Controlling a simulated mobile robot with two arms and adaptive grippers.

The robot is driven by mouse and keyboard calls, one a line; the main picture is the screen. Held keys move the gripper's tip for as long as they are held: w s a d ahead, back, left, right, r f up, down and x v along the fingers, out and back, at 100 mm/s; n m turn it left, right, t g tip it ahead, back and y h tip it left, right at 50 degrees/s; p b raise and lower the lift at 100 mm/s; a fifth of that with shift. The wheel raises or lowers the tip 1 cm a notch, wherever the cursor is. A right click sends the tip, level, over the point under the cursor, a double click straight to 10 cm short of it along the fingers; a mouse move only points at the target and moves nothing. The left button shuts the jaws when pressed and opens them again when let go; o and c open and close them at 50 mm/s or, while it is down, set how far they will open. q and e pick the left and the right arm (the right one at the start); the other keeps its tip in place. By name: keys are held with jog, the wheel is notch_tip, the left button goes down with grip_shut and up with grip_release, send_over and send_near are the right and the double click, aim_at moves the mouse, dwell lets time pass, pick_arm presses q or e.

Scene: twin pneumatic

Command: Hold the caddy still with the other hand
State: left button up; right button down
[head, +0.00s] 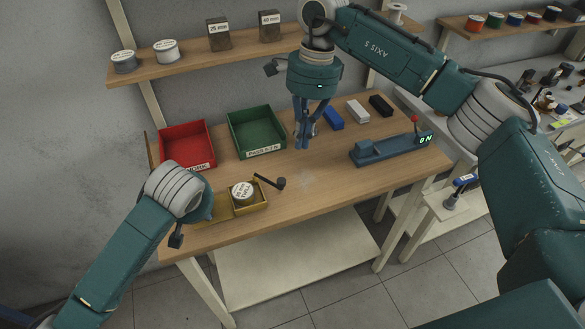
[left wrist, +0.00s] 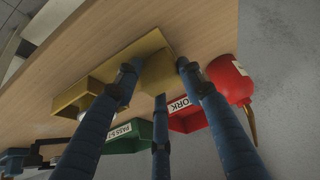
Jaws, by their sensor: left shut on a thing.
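The yellow caddy (head: 251,210) stands on the workbench near its front left edge. A labelled round spool (head: 241,191) sits in its right compartment; my left wrist covers much of its left end. In the left wrist view the yellow caddy (left wrist: 153,43) shows at my left gripper (left wrist: 157,78), whose blue fingers are shut on it. In the head view the left fingers are hidden behind the wrist. My right gripper (head: 304,143) points down above the bench, right of the caddy and apart from it. Its fingers lie close together in this view, and I see nothing held.
A red bin (head: 186,136) and a green bin (head: 257,111) stand behind the caddy. A dark-knobbed lever (head: 270,181) is beside it. A blue device (head: 391,149) reading "ON" stands at right. Blue, white and black blocks lie behind it. The bench's front middle is clear.

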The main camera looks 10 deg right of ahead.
pick_arm(q)
jog(key=shift+f, duration=0.1)
pick_arm(e)
jog(key=d+n, duration=0.2)
jog(key=w+d+n+y, duration=0.1)
jog(key=d+n, duration=0.1)
jog(key=shift+w+d+r, duration=0.1)
jog(key=shift+d, duration=0.15)
pick_arm(q)
jog(key=shift+s, duration=0.1)
pick_arm(e)
jog(key=s+a+f, duration=0.1)
jog(key=a+f, duration=0.5)
jog(key=f, duration=0.3)
jog(key=shift+s+f, duration=0.35)
jog(key=shift+s+a, duration=0.1)
jog(key=shift+a, duration=0.05)
jog(key=shift+s+a+m, duration=0.15)
jog(key=shift+s+m, duration=0.05)
jog(key=shift+m, duration=0.2)
